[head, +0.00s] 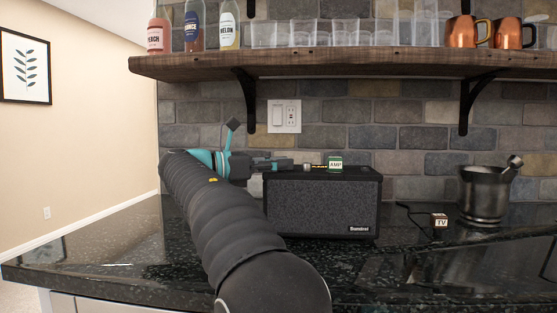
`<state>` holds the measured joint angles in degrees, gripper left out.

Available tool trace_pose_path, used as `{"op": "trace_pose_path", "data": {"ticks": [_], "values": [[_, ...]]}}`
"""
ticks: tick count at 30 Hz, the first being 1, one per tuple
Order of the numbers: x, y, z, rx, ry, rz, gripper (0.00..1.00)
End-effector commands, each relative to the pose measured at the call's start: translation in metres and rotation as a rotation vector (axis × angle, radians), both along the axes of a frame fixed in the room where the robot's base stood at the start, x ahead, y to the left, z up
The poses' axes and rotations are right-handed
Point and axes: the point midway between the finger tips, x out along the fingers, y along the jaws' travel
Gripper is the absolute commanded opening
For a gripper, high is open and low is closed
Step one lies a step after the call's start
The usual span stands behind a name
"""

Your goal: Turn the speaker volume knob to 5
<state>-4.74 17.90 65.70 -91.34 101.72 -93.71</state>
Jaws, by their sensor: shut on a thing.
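The black speaker (320,208) stands on the dark counter with its grey grille facing me. Small controls and yellow markings show along its top edge. A small silver knob (307,167) is at the top left of the speaker. My gripper (297,165) reaches in from the left, level with the speaker top, and its fingertips are shut on the knob. The number that the knob points to is too small to read from here. A green and white AMP label (336,163) stands on the speaker top, just right of the knob.
A metal ice bucket (484,195) and a small TV tag (439,221) with a cord are on the counter at right. A wooden shelf (350,58) with bottles, glasses and copper mugs hangs above. The front right counter (430,275) is clear.

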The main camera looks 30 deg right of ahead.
Motion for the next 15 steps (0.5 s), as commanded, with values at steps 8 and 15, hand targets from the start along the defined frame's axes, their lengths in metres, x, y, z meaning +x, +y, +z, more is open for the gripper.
{"op": "trace_pose_path", "data": {"ticks": [8, 15], "values": [[0.0012, -0.0003, -0.0009, 0.0, 0.0, -0.158, 0.0], [-0.0001, -0.0005, -0.0005, 0.001, 0.0, -0.223, 0.0]]}}
